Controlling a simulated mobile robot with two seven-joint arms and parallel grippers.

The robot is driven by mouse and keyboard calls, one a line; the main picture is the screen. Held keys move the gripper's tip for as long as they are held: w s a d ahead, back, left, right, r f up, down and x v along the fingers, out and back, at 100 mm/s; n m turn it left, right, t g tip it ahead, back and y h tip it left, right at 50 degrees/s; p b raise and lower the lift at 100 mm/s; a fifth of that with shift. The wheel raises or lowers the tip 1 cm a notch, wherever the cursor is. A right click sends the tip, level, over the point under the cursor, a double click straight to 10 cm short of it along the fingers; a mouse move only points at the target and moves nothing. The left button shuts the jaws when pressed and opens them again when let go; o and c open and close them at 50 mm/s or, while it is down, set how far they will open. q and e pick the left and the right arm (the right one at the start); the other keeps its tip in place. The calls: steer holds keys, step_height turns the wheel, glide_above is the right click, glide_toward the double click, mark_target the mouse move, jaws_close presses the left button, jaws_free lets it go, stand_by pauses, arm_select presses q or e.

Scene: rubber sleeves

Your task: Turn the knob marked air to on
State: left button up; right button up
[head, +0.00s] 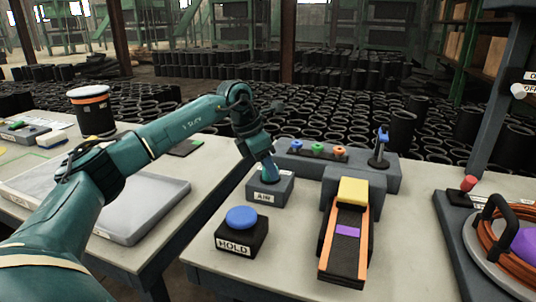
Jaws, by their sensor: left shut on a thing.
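The air knob's grey box (270,188), labelled AIR on its front, stands on the right-hand table near its left edge. My left gripper (270,174) points down onto the top of this box. It is shut on the air knob, which it mostly hides, so I cannot tell which way the knob is turned. My right gripper is not in view.
A black box with a blue HOLD button (241,217) stands in front of the AIR box. A small conveyor (345,235) with a yellow block stands to its right. Behind is a grey block (400,174) with coloured knobs. A gap separates the two tables.

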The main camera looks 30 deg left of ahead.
arm_select(q)
steer(key=shift+r+m+p, duration=0.15)
steer(key=shift+m+p, duration=0.6)
steer(key=shift+m, duration=0.15)
steer(key=shift+h, duration=0.3)
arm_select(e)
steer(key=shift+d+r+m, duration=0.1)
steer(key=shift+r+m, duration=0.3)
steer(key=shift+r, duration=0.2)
arm_select(q)
steer(key=o, duration=1)
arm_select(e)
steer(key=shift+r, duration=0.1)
arm_select(q)
steer(key=v, duration=0.4)
steer(key=p+v, duration=0.1)
steer(key=v, duration=0.8)
steer(key=shift+w+r+p, duration=0.1)
steer(key=shift+w+p, duration=0.2)
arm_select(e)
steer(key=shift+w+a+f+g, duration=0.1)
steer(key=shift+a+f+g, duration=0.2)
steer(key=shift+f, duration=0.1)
